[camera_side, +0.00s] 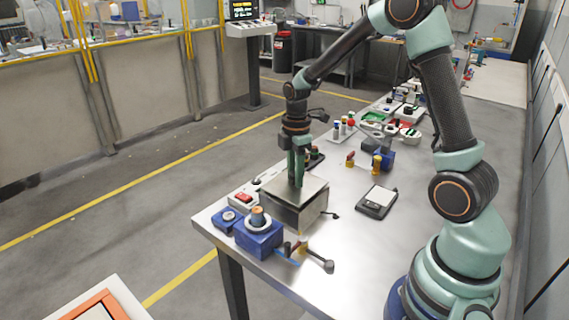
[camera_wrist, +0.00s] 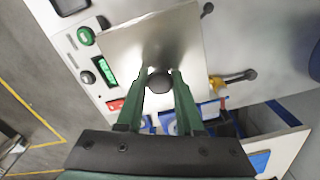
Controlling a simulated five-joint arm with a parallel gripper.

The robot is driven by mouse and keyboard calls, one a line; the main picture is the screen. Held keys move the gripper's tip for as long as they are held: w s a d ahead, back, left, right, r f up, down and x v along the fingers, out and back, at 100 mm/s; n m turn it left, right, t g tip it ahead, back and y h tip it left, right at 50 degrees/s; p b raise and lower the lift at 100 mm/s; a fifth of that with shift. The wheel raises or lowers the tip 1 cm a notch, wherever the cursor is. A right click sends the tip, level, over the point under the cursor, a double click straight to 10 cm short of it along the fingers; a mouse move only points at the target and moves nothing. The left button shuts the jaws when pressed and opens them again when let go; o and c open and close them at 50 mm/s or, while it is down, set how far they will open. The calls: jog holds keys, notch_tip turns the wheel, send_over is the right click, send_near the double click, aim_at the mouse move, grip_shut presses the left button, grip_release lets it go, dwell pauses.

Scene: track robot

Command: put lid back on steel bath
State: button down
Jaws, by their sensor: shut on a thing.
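The steel bath (camera_side: 291,212) is a square metal box near the front left corner of the bench. Its flat steel lid (camera_side: 312,189) lies over the top of the bath in the side view; I cannot tell whether it is fully seated. The lid also shows in the wrist view (camera_wrist: 150,45) with a round dark knob (camera_wrist: 159,82). My gripper (camera_side: 297,182) points straight down over the lid. In the wrist view its green fingers (camera_wrist: 160,85) are shut on the knob. The bath's inside is hidden.
A control panel (camera_wrist: 100,68) with a green display and knobs stands beside the bath. A blue block (camera_side: 258,238) with a round top stands in front, near the bench edge. A black scale (camera_side: 376,202) lies to the right, with clear bench between.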

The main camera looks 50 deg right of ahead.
jog(key=shift+f, duration=0.45)
dwell(1.3)
grip_release()
dwell(0.5)
jog(key=shift+r, duration=3.5)
grip_shut()
